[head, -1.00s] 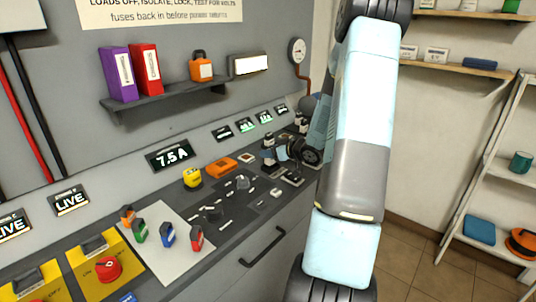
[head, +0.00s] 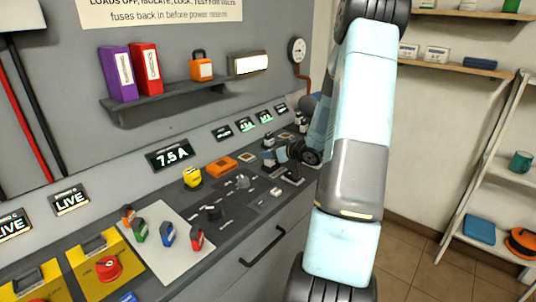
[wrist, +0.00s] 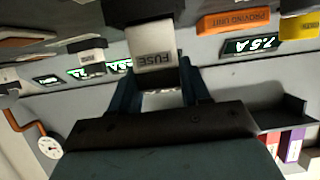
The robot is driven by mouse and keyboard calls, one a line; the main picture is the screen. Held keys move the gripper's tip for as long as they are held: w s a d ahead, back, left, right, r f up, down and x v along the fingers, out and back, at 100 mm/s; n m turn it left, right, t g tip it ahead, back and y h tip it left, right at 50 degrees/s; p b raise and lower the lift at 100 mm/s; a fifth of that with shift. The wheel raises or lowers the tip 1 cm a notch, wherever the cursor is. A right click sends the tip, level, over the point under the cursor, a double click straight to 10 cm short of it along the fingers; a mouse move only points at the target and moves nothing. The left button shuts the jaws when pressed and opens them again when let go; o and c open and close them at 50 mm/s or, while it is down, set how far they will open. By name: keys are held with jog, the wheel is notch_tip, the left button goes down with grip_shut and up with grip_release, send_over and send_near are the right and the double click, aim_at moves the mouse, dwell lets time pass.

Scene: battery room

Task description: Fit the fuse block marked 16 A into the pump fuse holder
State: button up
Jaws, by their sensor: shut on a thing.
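My gripper (wrist: 158,92) is shut on a pale grey fuse block (wrist: 153,50) in the wrist view, with a dark finger on each side. The word FUSE on the block reads upside down; I see no ampere marking on it. In the head view my gripper is at the far part of the counter, partly hidden by my arm, close above the worktop. Another pale block (wrist: 88,52) sits beside the held one in the wrist view. I cannot tell which holder is the pump fuse holder, nor whether the held block touches one.
An orange proving unit (head: 222,167) and a yellow device (head: 192,177) stand on the counter (head: 235,225). Coloured blocks stand on a pale mat (head: 180,255). A wall shelf (head: 170,100) holds two binders. A 7.5 A display (head: 170,155) is lit.

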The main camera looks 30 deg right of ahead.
jog(key=shift+f, duration=0.45)
jog(key=o, duration=0.9)
jog(key=shift+v, duration=5.35)
jog(key=shift+w, duration=0.1)
jog(key=s+a+r+m+g+h, duration=0.1)
jog(key=a+r+h, duration=0.3)
jog(key=r, duration=0.4)
jog(key=s+a+r+m+g+h, duration=0.1)
jog(key=a+r+m+g+h, duration=0.2)
jog(key=r, duration=0.5)
jog(key=s+a+r+g, duration=0.1)
jog(key=s+a, duration=0.5)
jog(key=s, duration=0.1)
jog(key=s+a+r+g+y, duration=0.1)
jog(key=s+a+r, duration=0.1)
jog(key=s+a, duration=0.4)
jog(key=s+a+r+g+y, duration=0.1)
jog(key=s+a, duration=0.5)
jog(key=s, duration=0.4)
jog(key=shift+a+r, duration=0.3)
jog(key=shift+a, duration=0.05)
